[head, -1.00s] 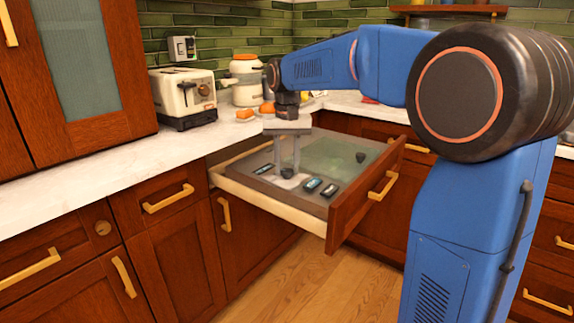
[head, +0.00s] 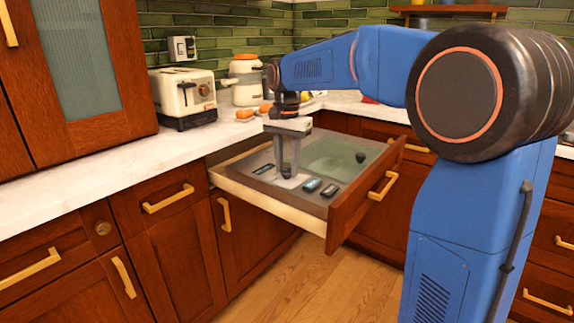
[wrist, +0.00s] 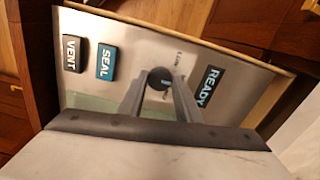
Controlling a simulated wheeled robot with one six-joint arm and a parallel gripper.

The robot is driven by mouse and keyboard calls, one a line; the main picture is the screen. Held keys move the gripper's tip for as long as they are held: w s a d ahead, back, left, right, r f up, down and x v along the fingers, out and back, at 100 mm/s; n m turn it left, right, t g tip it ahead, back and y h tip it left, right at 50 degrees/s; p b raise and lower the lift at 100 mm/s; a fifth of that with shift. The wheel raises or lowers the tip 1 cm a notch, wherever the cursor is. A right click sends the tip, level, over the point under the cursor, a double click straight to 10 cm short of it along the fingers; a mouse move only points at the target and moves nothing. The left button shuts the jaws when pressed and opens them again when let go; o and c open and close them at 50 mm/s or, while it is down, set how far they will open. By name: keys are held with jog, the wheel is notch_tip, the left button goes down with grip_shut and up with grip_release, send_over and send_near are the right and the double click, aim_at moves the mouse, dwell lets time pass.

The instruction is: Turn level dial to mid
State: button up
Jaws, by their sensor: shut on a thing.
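The level dial (wrist: 160,78) is a small dark round knob with a light pointer mark, on the light panel in the wrist view. In the head view the dial (head: 287,171) shows low between my fingertips. My gripper (head: 287,168) points down over the open drawer, its two grey fingers shut on the dial from both sides. In the wrist view my gripper (wrist: 160,90) has its fingers on either side of the knob. The small lettering beside the dial is too blurred to read fully, so I cannot tell its setting.
The panel carries a VENT button (wrist: 73,53), a SEAL button (wrist: 106,62) and a READY display (wrist: 208,87). The open drawer (head: 345,213) holds the panel, with another dark knob (head: 360,157) near its right side. A toaster (head: 184,97) stands on the counter behind.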

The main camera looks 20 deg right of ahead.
aim_at(287, 170)
dwell(0.3)
jog(key=o, duration=1.1)
notch_tip(287, 170, up, 17)
jog(key=shift+r, duration=0.2)
